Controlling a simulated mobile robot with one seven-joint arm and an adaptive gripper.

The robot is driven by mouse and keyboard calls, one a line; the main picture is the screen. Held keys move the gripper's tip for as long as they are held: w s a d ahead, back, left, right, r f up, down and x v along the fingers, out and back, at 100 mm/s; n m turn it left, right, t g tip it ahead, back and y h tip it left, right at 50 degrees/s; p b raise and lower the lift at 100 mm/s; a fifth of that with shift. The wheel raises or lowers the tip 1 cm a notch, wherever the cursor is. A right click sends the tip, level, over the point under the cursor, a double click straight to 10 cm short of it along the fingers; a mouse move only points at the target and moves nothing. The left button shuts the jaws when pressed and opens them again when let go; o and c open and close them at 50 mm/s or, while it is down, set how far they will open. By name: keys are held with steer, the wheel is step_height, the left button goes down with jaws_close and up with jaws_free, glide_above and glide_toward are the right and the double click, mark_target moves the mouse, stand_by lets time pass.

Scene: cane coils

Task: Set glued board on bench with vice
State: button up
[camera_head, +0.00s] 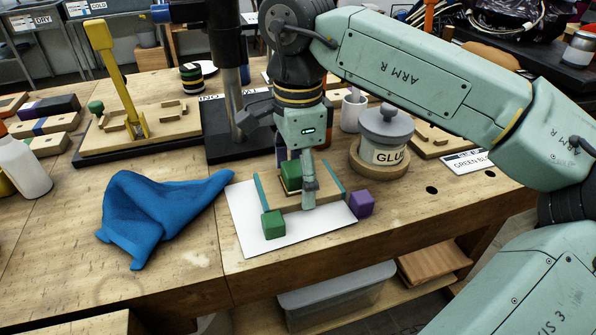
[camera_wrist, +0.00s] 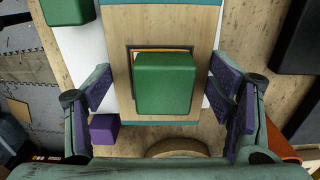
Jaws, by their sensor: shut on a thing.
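The board (camera_wrist: 121,45) is pale wood with a teal strip along two opposite edges and a green block (camera_wrist: 165,83) in its middle. In the head view the board (camera_head: 322,190) is over a white sheet (camera_head: 242,212) near the bench's front edge. My gripper (camera_head: 309,197) comes down over it, and the near finger hides part of it. In the wrist view my gripper (camera_wrist: 164,98) has its purple pads on the board's two sides. I cannot tell whether the board touches the sheet. The wooden workbench (camera_head: 200,260) fills the middle. I cannot make out a vice with certainty.
A glue pot (camera_head: 385,132) stands behind right. A blue cloth (camera_head: 160,212) lies to the left. A yellow clamp (camera_head: 118,82) stands on a board at back left. Bare bench lies between.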

steer(key=shift+f, duration=0.15)
steer(key=o, duration=1.2)
step_height(320, 180, up, 12)
steer(key=shift+r, duration=0.2)
